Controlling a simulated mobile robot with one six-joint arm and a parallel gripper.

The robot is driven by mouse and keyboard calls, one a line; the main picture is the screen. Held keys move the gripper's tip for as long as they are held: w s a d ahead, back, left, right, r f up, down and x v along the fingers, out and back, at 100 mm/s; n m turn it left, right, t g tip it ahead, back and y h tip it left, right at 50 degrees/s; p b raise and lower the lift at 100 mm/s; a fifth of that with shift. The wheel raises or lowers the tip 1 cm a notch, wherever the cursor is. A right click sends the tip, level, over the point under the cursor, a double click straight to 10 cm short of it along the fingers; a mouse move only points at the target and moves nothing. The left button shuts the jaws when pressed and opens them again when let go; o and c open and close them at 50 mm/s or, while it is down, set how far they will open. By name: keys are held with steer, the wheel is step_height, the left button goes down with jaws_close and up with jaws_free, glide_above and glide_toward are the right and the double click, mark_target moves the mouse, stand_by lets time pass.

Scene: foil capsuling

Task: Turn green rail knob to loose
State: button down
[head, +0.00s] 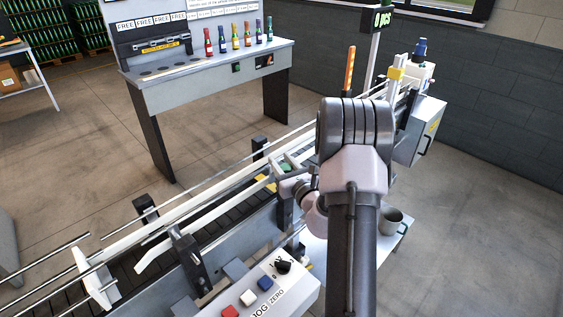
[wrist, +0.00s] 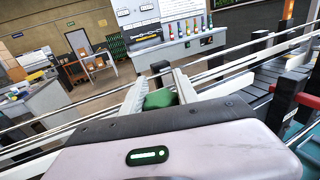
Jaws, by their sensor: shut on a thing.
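The green rail knob (wrist: 160,99) sits between the two pale fingers of my gripper (wrist: 157,84) in the wrist view. The fingers are shut on it. In the head view my gripper (head: 283,172) reaches left from my arm to the conveyor's guide rails (head: 215,198). The knob itself is mostly hidden there by the fingers and wrist, and its turn angle cannot be read.
A control box with a black selector (head: 283,266), a blue button (head: 265,283) and a red button (head: 230,311) is in front. A bench (head: 215,80) with several coloured bottles stands behind. A grey mug (head: 390,221) stands right of my arm.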

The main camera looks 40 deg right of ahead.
steer(key=shift+n+y, duration=0.3)
steer(key=shift+y, duration=0.1)
steer(key=n+y, duration=0.1)
steer(key=n+y+b, duration=0.1)
steer(key=y, duration=0.1)
steer(key=n+y, duration=0.1)
steer(key=y, duration=0.1)
steer(key=shift+a+f+t, duration=0.1)
steer(key=shift+a+t, duration=0.2)
steer(key=shift+a, duration=0.05)
steer(key=shift+s+a+n+g+y+b, duration=0.35)
steer(key=shift+n+g+y+b, duration=0.55)
steer(key=shift+n+g+y, duration=1)
steer(key=shift+s+a+n+g+y+b, duration=0.1)
steer(key=shift+a+n+g+y+b, duration=0.65)
steer(key=shift+n+y, duration=1.7)
steer(key=shift+s+a+n+g+y+b, duration=0.25)
steer(key=shift+n+g+y+b, duration=1.1)
steer(key=shift+y, duration=1.6)
steer(key=shift+n+g+p, duration=0.3)
steer(key=shift+g, duration=0.6)
steer(key=c, duration=0.9)
jaws_free()
